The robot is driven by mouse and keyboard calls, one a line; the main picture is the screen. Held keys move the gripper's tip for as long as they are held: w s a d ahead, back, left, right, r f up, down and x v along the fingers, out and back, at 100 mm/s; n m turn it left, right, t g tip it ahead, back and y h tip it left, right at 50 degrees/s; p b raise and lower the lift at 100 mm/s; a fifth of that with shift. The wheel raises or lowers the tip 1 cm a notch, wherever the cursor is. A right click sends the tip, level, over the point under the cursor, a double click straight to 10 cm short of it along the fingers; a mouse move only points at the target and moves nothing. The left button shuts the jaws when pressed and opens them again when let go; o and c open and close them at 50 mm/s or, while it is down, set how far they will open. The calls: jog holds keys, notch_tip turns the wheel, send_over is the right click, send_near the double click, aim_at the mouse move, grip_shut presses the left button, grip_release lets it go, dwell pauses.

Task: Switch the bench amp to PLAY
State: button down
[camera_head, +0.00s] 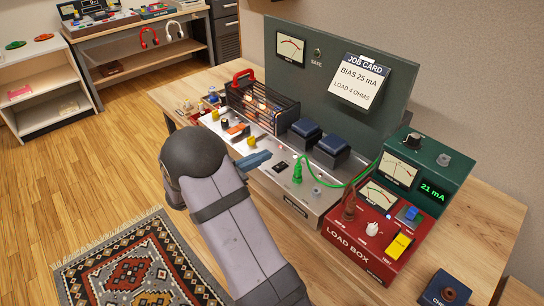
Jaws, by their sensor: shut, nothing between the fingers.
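The bench amp (325,199) is a silver chassis on the wooden bench, with caged glowing tubes (262,104) and two dark blue blocks (320,142) on top. Its front deck carries yellow knobs, an orange-and-black part (238,129) and a green plug (297,172). Any PLAY lettering is too small to read. My gripper (262,160) is shut and empty, with its blue-grey fingers over the amp's front deck, left of the green plug. I cannot tell whether they touch it. My arm hides part of the amp's front edge.
A red load box (345,246) with a yellow switch (399,246) stands at the right, before a green meter box (456,175) reading 21 mA. A green cable (345,184) arcs from the amp. A job card (360,82) hangs on the back panel, reading BIAS 25 mA, LOAD 4 OHMS.

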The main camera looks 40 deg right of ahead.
jog(key=shift+a+r, duration=0.25)
jog(key=shift+a, duration=0.35)
jog(key=shift+a+r, duration=0.25)
jog(key=shift+a, duration=0.35)
